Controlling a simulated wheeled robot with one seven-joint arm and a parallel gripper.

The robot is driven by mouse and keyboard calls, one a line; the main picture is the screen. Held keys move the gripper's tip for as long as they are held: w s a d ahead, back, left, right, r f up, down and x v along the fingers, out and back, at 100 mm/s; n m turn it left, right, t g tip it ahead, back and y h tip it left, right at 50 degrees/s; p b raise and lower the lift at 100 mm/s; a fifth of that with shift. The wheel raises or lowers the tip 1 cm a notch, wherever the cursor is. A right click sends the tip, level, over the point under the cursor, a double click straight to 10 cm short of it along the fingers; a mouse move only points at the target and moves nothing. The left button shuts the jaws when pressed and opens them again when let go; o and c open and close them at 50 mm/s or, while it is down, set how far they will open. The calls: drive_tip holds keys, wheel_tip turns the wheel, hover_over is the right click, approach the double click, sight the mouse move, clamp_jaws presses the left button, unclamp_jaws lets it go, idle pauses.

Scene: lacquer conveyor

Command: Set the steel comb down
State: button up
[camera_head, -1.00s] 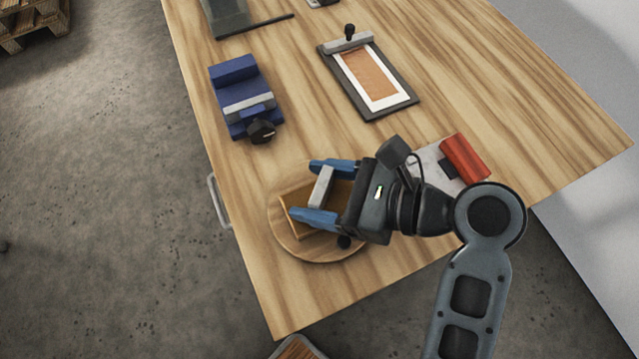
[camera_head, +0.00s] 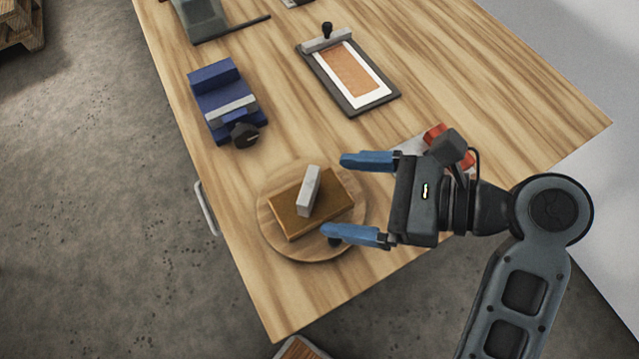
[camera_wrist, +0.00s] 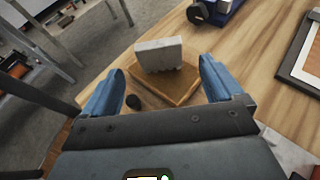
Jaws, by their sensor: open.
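The steel comb (camera_head: 309,191) is a grey block standing on edge on a brown wooden block (camera_head: 334,194), which sits on a round wooden board (camera_head: 271,228). My gripper (camera_head: 345,197) is open and empty, just to the right of the comb and apart from it. In the wrist view the comb (camera_wrist: 159,54) shows a toothed lower edge and stands on the brown block (camera_wrist: 182,86), beyond and between the two blue fingers (camera_wrist: 160,88). A small black knob (camera_wrist: 133,101) shows at the near side of the board.
A blue vise-like fixture (camera_head: 222,100) with a black knob lies up and left of the board. A dark clipboard-like frame (camera_head: 348,75) with a copper-coloured panel lies farther back. A red object (camera_head: 434,132) is partly behind my gripper. The table's front edge is close.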

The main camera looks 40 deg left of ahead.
drive_tip(key=shift+v, duration=2.7)
